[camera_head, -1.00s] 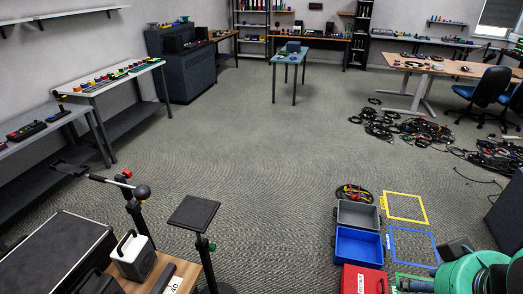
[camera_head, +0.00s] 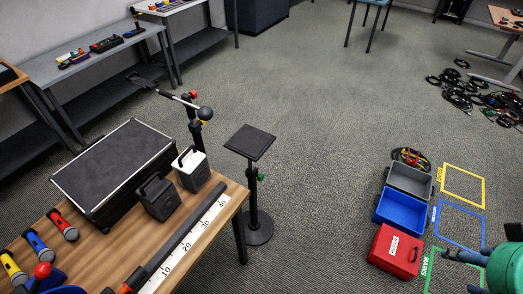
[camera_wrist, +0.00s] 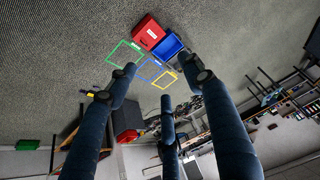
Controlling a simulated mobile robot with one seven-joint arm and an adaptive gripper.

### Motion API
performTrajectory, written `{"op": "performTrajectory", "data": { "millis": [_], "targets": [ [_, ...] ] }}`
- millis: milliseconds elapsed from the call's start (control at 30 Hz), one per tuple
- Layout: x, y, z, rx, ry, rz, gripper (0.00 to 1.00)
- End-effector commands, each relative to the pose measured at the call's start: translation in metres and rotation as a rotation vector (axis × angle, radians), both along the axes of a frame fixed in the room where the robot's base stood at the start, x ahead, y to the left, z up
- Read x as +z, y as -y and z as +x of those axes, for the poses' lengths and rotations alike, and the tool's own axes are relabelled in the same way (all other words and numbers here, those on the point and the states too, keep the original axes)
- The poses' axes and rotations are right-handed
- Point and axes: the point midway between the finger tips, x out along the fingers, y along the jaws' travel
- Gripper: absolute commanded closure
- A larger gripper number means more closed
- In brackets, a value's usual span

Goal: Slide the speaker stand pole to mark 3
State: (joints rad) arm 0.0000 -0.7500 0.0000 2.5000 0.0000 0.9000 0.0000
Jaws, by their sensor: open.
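A black stand with a square top plate (camera_head: 250,142) stands on the floor right of the wooden bench in the head view. Its upright dark pole (camera_head: 252,190) has a green knob (camera_head: 260,177) and a round base (camera_head: 259,228). No numbered marks can be read on this pole. My gripper shows at the right edge of the head view, far from the stand. In the wrist view my gripper (camera_wrist: 160,82) has its blue fingers spread, with nothing held between them. The stand is not recognisable in the wrist view.
The bench (camera_head: 226,224) bears a dark bar (camera_head: 188,232) beside a numbered white ruler (camera_head: 190,243), speakers and a black case (camera_head: 115,168). A microphone stand (camera_head: 198,132) rises behind it. A red box (camera_head: 396,250) and blue bin (camera_head: 401,207) lie right. Carpet between is clear.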

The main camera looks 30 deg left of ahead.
Motion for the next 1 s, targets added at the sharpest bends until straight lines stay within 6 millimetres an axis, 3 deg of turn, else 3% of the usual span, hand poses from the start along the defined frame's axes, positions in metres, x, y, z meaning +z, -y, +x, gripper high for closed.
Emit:
{"op": "performTrajectory", "data": {
  "millis": [433, 500, 667, 867, 1000],
  "targets": [
    [0.0, 0.0, 0.0, 0.0, 0.0, 0.0, 0.49],
    [0.0, 0.0, 0.0, 0.0, 0.0, 0.0, 0.55],
    [0.0, -0.004, 0.003, -0.001, -0.011, 0.014, 0.55],
    [-0.003, -0.021, 0.015, -0.004, -0.066, 0.073, 0.55],
    [-0.006, -0.043, 0.029, -0.011, -0.13, 0.144, 0.55]
  ]
}}
